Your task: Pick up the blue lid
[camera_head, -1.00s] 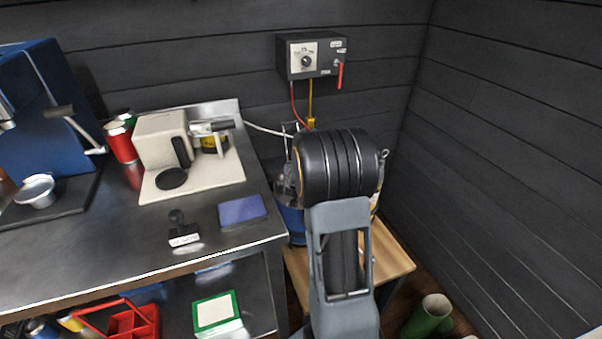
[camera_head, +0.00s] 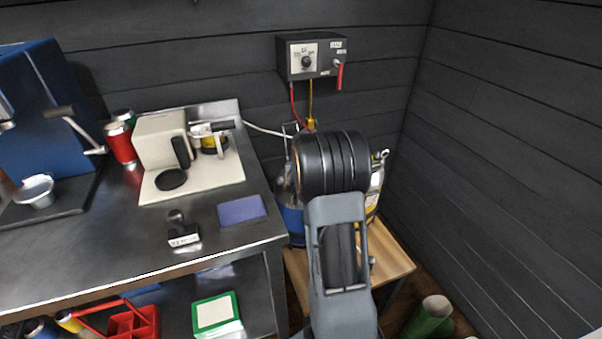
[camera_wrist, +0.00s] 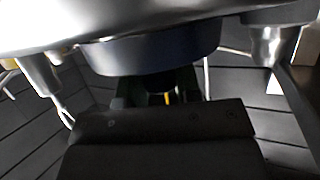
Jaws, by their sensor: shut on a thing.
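In the wrist view, a dark blue curved piece (camera_wrist: 150,50), which looks like the blue lid, lies across the top under a shiny silver surface. My gripper (camera_wrist: 157,82) reaches up to it with two dark fingers and is shut on it. The fingertips' contact is dark and partly hidden. In the head view, my arm hides the gripper and the lid. A blue vessel (camera_head: 291,222) shows partly behind the arm's left side on the wooden stand (camera_head: 392,262).
A silver vessel with a yellow label (camera_head: 376,188) stands just right of my arm. A control box (camera_head: 312,56) hangs on the wall above, with red and yellow cables. The steel bench (camera_head: 110,235) is at left, and the dark wall closes in at right.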

